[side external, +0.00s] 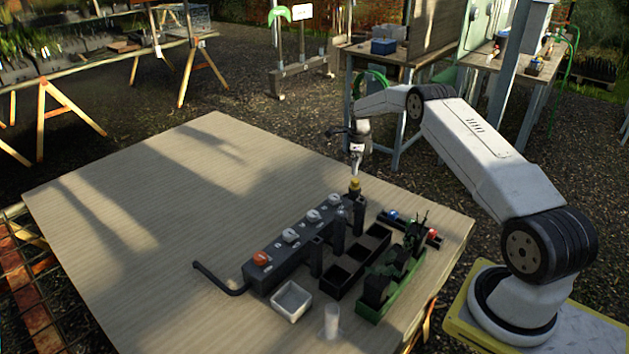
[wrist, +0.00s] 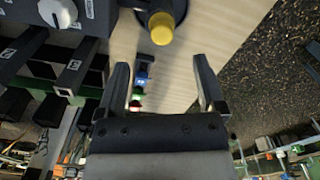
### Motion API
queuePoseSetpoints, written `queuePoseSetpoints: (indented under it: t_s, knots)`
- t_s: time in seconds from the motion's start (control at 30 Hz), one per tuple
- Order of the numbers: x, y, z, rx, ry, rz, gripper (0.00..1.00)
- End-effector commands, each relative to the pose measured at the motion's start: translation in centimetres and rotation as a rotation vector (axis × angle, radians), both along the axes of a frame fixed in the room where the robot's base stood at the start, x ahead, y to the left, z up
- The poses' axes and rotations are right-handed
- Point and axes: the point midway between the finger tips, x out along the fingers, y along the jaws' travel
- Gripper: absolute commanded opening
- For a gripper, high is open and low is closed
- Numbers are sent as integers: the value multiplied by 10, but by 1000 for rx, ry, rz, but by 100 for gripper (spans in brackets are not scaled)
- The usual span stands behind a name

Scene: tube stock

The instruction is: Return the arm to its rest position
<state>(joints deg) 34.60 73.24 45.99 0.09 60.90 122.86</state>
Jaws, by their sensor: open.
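My gripper (side external: 355,168) hangs above the far end of the dark control box, just over a yellow cap (side external: 355,184). In the wrist view my gripper (wrist: 162,68) has its two dark fingers spread wide apart with nothing held between them. The yellow cap (wrist: 160,28) shows ahead of the fingertips there, on a dark post, and appears clear of both fingers. My arm reaches in from its base at the right of the table.
On the table (side external: 150,200) are a dark box with white knobs and an orange knob (side external: 260,258), a black compartment rack (side external: 357,262), a green tray (side external: 378,309), a white dish (side external: 291,301) and a clear cup (side external: 332,322). The table's left half is clear.

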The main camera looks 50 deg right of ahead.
Motion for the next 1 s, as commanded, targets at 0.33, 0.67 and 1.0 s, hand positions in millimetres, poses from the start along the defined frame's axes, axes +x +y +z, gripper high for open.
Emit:
queuePoseSetpoints:
  t_s: [0.33, 0.67, 1.0]
  knots:
    - [0, 0, 1, 0, 0, 0, 88]
    - [1, 4, 4, -1, -2, 26, 88]
    - [10, 51, 34, -20, -23, 346, 88]
